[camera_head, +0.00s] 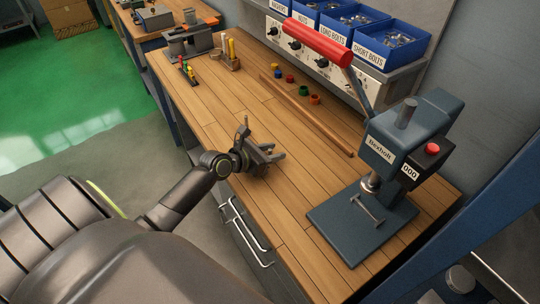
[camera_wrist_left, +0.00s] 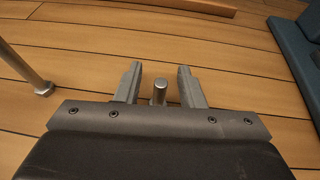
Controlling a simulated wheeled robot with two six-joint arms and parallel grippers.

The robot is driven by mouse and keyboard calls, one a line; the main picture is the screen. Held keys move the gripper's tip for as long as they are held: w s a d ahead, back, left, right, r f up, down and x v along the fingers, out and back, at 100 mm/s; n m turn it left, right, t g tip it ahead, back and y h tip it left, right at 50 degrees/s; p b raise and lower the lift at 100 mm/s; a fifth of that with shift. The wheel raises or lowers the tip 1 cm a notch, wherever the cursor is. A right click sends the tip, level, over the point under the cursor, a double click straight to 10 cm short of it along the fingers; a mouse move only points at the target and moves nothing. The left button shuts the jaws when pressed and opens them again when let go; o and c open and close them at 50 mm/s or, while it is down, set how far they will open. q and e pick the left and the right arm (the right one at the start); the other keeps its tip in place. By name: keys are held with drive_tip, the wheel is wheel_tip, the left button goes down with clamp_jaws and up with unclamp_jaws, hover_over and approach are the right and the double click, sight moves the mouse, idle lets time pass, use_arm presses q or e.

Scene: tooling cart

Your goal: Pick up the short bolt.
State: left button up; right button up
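In the left wrist view a short grey metal bolt (camera_wrist_left: 159,91) stands between the two fingers of my left gripper (camera_wrist_left: 160,86). A gap shows on each side of it, so the fingers are open and not touching it. The bolt's lower end is hidden behind the gripper body. In the head view my left gripper (camera_head: 274,153) is low over the wooden bench, fingers pointing right; I cannot clearly make out the short bolt there. My right gripper is not in view.
A taller metal rod (camera_wrist_left: 24,68) stands left of the gripper. A bench press (camera_head: 404,143) stands right, with a bolt (camera_head: 367,210) on its base plate. A wooden strip (camera_head: 308,115) and coloured rings (camera_head: 303,91) lie farther back. Blue bins (camera_head: 390,47) line the back.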

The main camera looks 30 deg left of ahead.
use_arm(q)
drive_tip(key=shift+w+d+f, duration=0.15)
drive_tip(key=shift+w+f, duration=0.1)
drive_tip(key=shift+w, duration=0.25)
drive_tip(key=shift+s, duration=0.1)
drive_tip(key=shift+c, duration=1)
clamp_jaws()
drive_tip(key=shift+r, duration=0.1)
wheel_tip(320, 180, up, 10)
drive_tip(key=p, duration=0.1)
drive_tip(key=shift+p, duration=0.4)
